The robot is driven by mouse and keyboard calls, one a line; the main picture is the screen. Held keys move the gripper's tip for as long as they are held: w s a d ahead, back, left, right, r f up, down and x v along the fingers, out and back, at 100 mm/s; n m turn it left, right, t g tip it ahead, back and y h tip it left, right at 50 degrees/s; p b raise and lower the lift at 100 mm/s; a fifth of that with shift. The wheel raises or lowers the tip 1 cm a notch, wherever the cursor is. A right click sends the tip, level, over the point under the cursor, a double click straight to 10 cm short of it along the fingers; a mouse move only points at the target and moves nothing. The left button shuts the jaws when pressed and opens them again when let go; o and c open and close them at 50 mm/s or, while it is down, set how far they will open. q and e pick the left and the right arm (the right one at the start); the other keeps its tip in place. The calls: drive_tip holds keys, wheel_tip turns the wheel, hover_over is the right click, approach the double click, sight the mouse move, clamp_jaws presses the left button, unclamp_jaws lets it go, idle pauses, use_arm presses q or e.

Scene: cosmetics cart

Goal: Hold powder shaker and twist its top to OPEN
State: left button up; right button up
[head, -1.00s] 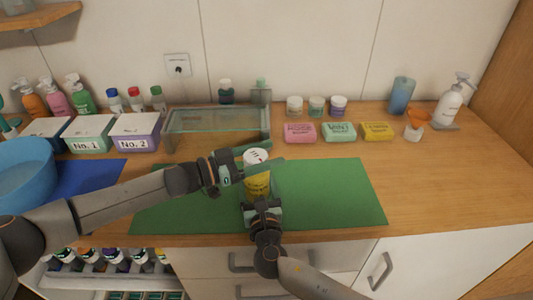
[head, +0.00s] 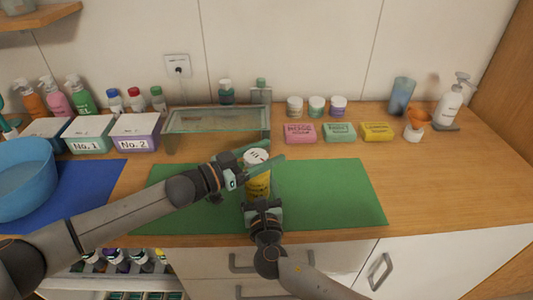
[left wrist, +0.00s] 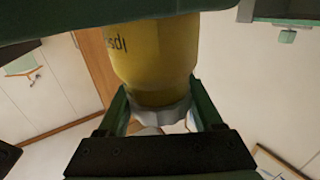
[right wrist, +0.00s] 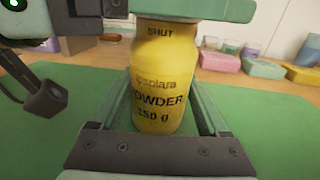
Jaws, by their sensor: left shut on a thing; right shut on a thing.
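The powder shaker (head: 258,184) stands upright over the green mat, with a yellow body and a white top (head: 256,156). My left gripper (head: 258,163) comes in from the left and is shut on the top. In the left wrist view the pale top (left wrist: 160,118) sits between its green fingers, below the yellow body (left wrist: 158,55). My right gripper (head: 262,205) is shut on the body from the front. The right wrist view shows the body (right wrist: 160,80) between its fingers, with "SHUT" and "POWDER 250 g" printed on it. The top is hidden there by the left gripper.
The green mat (head: 340,195) is bare to the right of the shaker. A glass-topped stand (head: 215,122) is behind the left gripper. Pink (head: 300,133), mint (head: 339,132) and yellow (head: 377,132) soap boxes stand behind the mat. A blue bowl (head: 22,180) is at far left.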

use_arm(q)
drive_tip(key=n+t+y, duration=0.2)
drive_tip(key=n+t, duration=0.1)
drive_tip(key=shift+t+y, duration=0.4)
drive_tip(key=shift+w+a+r+n+t+y, duration=0.1)
drive_tip(key=shift+w+n+t+y, duration=0.05)
drive_tip(key=shift+n+t+y, duration=0.35)
drive_tip(key=shift+w+a+r+n+t+y, duration=0.1)
drive_tip(key=shift+n+t+y, duration=0.3)
drive_tip(key=shift+t+y, duration=0.15)
drive_tip(key=shift+n+y, duration=0.25)
drive_tip(key=shift+n, duration=0.05)
drive_tip(key=shift+w+a+y, duration=0.15)
drive_tip(key=shift+a+y, duration=0.05)
drive_tip(key=shift+y, duration=0.2)
drive_tip(key=o, duration=1.4)
drive_tip(key=shift+a+f, duration=0.1)
drive_tip(key=shift+f, duration=0.1)
drive_tip(key=shift+r, duration=0.1)
wheel_tip(320, 180, up, 10)
drive_tip(key=shift+c, duration=0.2)
